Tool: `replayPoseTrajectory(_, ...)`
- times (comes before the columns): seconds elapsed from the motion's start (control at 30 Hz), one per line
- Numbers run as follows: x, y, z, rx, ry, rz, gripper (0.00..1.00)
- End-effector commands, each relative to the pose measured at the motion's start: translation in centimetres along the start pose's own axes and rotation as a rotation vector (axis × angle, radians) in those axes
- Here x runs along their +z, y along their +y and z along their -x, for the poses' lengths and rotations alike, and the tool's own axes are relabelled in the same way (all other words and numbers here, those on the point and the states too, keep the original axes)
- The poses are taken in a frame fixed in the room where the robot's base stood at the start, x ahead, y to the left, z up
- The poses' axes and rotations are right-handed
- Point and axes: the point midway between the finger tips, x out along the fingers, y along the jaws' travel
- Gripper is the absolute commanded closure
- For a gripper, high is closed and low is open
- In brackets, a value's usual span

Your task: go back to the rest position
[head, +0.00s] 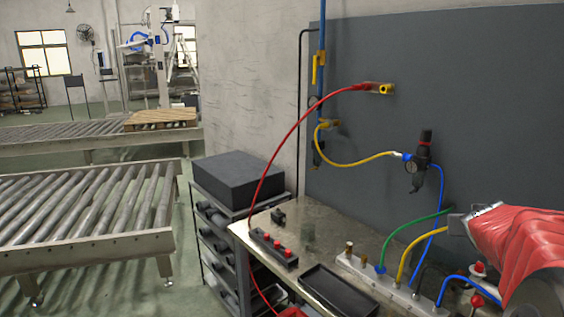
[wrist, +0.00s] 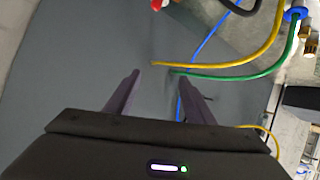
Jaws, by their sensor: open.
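My gripper (wrist: 160,82) is open in the wrist view, its two dark fingers apart with no object held between them. Beyond the fingertips, a yellow hose (wrist: 262,58) and a green hose (wrist: 235,78) run in from the right, their left ends near the gap. I cannot tell how far they are from the fingers. In the head view, my red-sleeved arm reaches in from the right.
A grey wall panel (head: 480,90) stands behind the bench. A red hose (head: 285,130) arches from a wall fitting down over the bench (head: 262,222). A black tray (head: 338,290) and red-button box (head: 273,248) lie on it. Roller conveyors (head: 85,215) stand left.

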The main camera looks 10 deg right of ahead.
Motion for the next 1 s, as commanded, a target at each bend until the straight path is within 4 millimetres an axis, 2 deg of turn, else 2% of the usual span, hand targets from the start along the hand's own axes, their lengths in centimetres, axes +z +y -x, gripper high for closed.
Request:
replayPoseTrajectory(0.27,6.8,-5.2,5.9,-0.04,-0.23,0.046,0.51)
replayPoseTrajectory(0.5,12.6,-10.6,12.3,-0.144,-0.404,0.103,0.51)
replayPoseTrajectory(0.8,18.7,-16.6,20.8,-0.315,-0.551,0.187,0.51)
replayPoseTrajectory(1.0,21.8,-19.8,26.2,-0.434,-0.599,0.238,0.51)
